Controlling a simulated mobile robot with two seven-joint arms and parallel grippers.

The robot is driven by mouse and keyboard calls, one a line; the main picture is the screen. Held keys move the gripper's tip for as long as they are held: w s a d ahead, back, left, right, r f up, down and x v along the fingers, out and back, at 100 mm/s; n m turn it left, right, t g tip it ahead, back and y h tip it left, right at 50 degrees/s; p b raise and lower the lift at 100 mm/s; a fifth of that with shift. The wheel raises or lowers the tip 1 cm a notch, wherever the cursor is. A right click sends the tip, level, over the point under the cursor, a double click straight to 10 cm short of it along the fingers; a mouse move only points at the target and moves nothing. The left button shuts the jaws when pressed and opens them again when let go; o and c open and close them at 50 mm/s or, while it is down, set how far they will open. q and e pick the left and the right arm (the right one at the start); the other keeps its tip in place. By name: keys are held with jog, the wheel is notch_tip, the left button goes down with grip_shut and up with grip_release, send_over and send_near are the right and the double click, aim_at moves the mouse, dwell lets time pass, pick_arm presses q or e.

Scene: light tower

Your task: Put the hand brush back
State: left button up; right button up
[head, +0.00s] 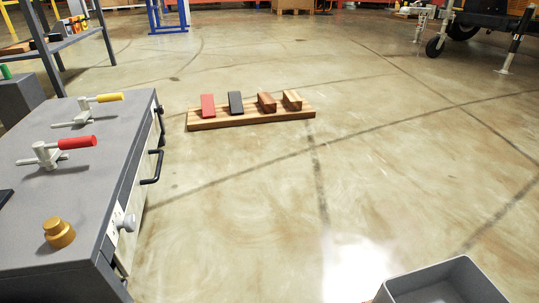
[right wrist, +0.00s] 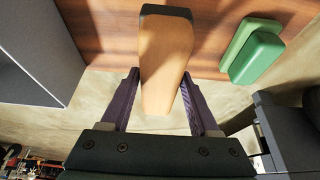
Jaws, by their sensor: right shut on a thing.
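In the right wrist view, my right gripper (right wrist: 160,78) is shut on a tan wooden piece with a dark far end, which looks like the hand brush (right wrist: 166,58). Its tan part lies between the two fingers, and its dark end reaches over a brown wooden surface (right wrist: 100,35). I cannot tell whether it touches that surface. Bristles cannot be made out. Neither gripper nor the brush shows in the head view.
Right of the brush, a green block-like thing (right wrist: 250,50) lies on the wood; a grey panel (right wrist: 35,45) stands left. In the head view, a grey cabinet (head: 90,190) with clamps is left, a wooden board with blocks (head: 250,118) lies on open floor, and a grey bin (head: 440,280) is lower right.

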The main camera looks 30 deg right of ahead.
jog(key=shift+f+b, duration=1.95)
jog(key=shift+f, duration=0.4)
jog(key=o, duration=1.3)
jog(key=shift+r, duration=0.1)
